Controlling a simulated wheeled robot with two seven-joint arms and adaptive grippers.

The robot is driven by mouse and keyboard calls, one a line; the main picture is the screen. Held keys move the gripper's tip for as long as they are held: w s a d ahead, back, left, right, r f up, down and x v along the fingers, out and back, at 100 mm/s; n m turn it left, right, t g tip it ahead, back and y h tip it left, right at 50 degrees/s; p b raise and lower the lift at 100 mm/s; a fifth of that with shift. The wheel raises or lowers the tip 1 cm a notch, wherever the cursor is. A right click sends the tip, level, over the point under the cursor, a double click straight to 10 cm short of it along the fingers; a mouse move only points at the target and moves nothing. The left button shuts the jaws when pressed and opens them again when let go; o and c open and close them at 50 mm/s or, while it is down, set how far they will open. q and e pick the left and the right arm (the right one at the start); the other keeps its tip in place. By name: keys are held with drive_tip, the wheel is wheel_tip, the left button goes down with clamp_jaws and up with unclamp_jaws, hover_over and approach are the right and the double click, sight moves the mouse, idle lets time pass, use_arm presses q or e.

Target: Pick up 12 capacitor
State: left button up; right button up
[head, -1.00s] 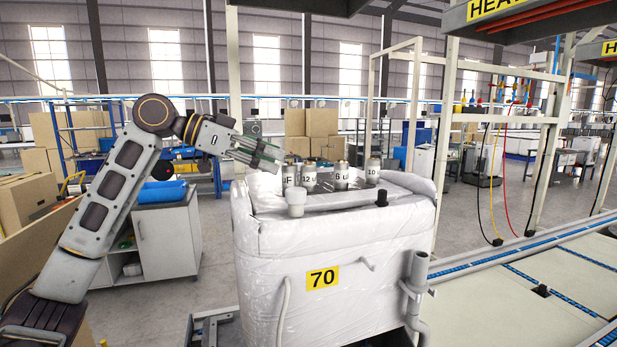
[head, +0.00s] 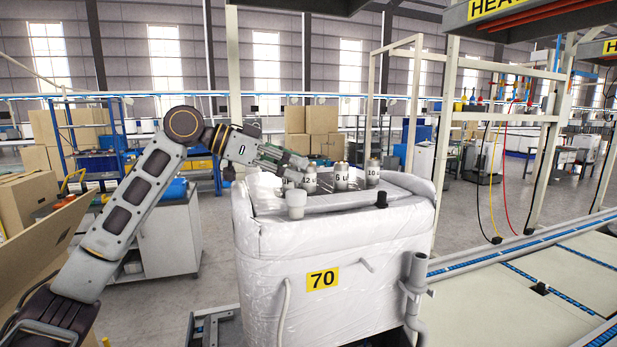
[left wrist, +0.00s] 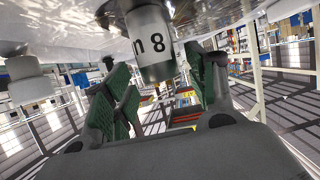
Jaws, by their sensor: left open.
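The 12 capacitor (head: 310,181) is a small upright can with a white label and metal top, on the white wrapped unit (head: 330,240). Other cans marked 6 (head: 341,178) and 10 (head: 372,173) stand to its right. My left gripper (head: 290,166) is open at the left end of the row, just left of the 12 can. Contact cannot be told. My right gripper is out of view.
Cardboard boxes stand behind and at left (head: 25,205). A conveyor (head: 560,290) runs at right. A white cabinet (head: 170,235) stands behind my left arm.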

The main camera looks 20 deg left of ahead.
use_arm(q)
drive_tip(key=shift+x, duration=0.9)
drive_tip(key=shift+w+d+f, duration=0.1)
drive_tip(key=shift+d, duration=0.05)
drive_tip(key=shift+c, duration=0.4)
drive_tip(key=c, duration=1)
drive_tip(key=shift+c, duration=0.2)
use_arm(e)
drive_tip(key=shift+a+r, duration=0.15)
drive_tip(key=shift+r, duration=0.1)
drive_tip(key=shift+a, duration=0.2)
